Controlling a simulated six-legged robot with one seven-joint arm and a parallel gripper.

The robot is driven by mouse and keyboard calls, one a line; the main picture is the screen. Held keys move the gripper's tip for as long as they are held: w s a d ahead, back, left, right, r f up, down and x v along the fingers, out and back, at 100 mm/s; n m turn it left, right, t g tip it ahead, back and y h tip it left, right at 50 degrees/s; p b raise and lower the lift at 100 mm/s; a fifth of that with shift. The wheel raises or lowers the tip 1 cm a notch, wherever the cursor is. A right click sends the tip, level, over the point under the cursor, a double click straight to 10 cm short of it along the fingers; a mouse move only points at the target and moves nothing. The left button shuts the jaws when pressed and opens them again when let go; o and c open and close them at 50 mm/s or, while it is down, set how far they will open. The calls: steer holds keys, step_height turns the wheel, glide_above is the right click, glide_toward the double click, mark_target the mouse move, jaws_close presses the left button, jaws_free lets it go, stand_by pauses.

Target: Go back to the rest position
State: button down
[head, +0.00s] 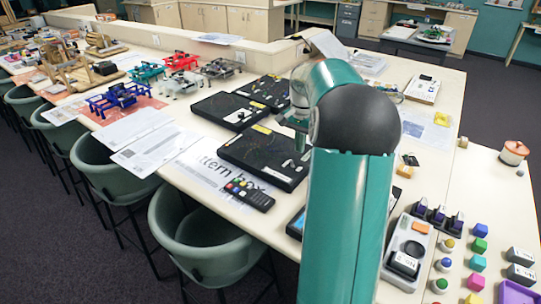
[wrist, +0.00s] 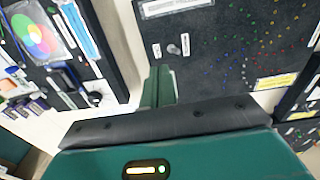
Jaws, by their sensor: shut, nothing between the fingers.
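My gripper (wrist: 161,75) shows in the wrist view as green fingers, shut together with nothing between them. It is over a dark panel and a pale strip of table. In the head view, my green arm with its black joint fills the centre right, and part of my gripper (head: 297,122) shows left of that joint, over the black boards. The arm hides part of the table behind it.
Black boards (head: 240,150) lie on the long table, with a remote control (head: 249,195) and papers (head: 132,135) nearby. Small coloured blocks (head: 477,263) and a grey tray (head: 408,245) are at right. Green chairs (head: 205,235) line the left edge.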

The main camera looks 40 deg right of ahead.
steer(key=shift+a, duration=0.1)
steer(key=s+a+r+n+t+h, duration=0.1)
steer(key=s+a+r+n, duration=0.2)
steer(key=a, duration=0.7)
steer(key=a+r+n+t, duration=0.1)
steer(key=a+r+n, duration=0.35)
steer(key=a, duration=0.65)
steer(key=s+a+f+n+t+y, duration=0.1)
steer(key=s+a+n+t, duration=0.2)
steer(key=s+a+n, duration=0.4)
steer(key=s+a, duration=0.7)
steer(key=a, duration=0.2)
steer(key=shift+s+a+t, duration=0.2)
steer(key=shift+s+t, duration=0.05)
steer(key=shift+t, duration=0.05)
